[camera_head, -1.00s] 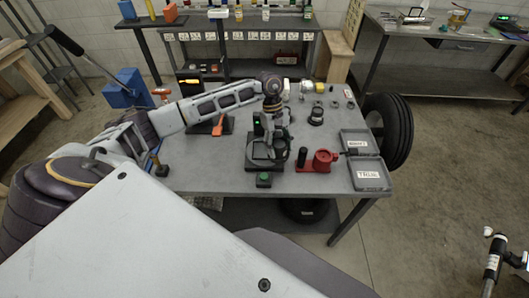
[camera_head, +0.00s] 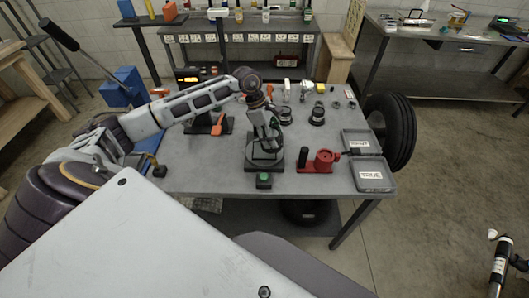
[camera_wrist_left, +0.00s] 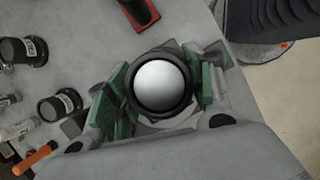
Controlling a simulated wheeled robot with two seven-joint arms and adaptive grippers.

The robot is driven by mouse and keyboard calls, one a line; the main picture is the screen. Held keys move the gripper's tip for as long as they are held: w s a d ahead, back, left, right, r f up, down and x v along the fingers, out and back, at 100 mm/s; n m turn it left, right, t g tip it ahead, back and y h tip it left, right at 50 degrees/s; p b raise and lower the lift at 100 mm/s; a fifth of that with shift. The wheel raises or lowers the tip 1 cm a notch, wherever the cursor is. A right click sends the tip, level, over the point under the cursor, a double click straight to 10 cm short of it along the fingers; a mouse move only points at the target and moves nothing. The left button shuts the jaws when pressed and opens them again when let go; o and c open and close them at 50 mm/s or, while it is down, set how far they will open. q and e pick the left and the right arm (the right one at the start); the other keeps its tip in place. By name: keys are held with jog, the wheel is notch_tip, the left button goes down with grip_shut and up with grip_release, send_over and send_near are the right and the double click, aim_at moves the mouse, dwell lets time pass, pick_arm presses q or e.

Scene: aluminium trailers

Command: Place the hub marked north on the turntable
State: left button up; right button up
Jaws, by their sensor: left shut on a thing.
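My left gripper (camera_head: 266,142) is over the turntable (camera_head: 251,157) on the workbench, its fingers pointing down. In the left wrist view, the gripper's green-padded fingers (camera_wrist_left: 155,92) are shut on a round dark hub (camera_wrist_left: 137,99) with a shiny pale centre. The held hub's marking is not visible. In the head view the fingers mostly hide it, and I cannot tell whether it touches the turntable. Two other dark hubs with white labels stand behind, one at left (camera_head: 285,116) and one at right (camera_head: 317,115); their lettering is too small to read surely. My right gripper is not in view.
A red fixture (camera_head: 322,161) stands right of the turntable, and a green button box (camera_head: 264,180) in front. Grey trays, one marked TRUE (camera_head: 371,187), lie at the right edge. An orange-handled tool (camera_head: 217,127) lies left. A tyre (camera_head: 394,130) stands beyond the bench.

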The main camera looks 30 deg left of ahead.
pick_arm(q)
jog(key=n, duration=0.1)
jog(key=a+r+n+t+b, duration=0.1)
jog(key=n, duration=0.1)
jog(key=a+n, duration=0.1)
jog(key=shift+w+r+n+t+y, duration=0.15)
jog(key=shift+w+n+t+y, duration=0.15)
jog(key=shift+w+n+y, duration=0.1)
jog(key=shift+w+a+r+n+t+y+b, duration=0.1)
jog(key=shift+a+r+n+t+y+b, duration=0.2)
jog(key=shift+n, duration=0.55)
jog(key=shift+w+a+r+n+t+y+b, duration=0.15)
jog(key=shift+a+r+n+b, duration=0.25)
jog(key=shift+n, duration=0.5)
jog(key=shift+w+a+r+n+t+y+b, duration=0.1)
jog(key=shift+a+r+n+t+y+b, duration=0.2)
jog(key=shift+n, duration=0.55)
jog(key=shift+f, duration=0.1)
jog(key=shift+f+p, duration=0.5)
jog(key=shift+f, duration=2.55)
jog(key=shift+f+p, duration=0.3)
jog(key=shift+f, duration=1.55)
jog(key=shift+f, duration=0.1)
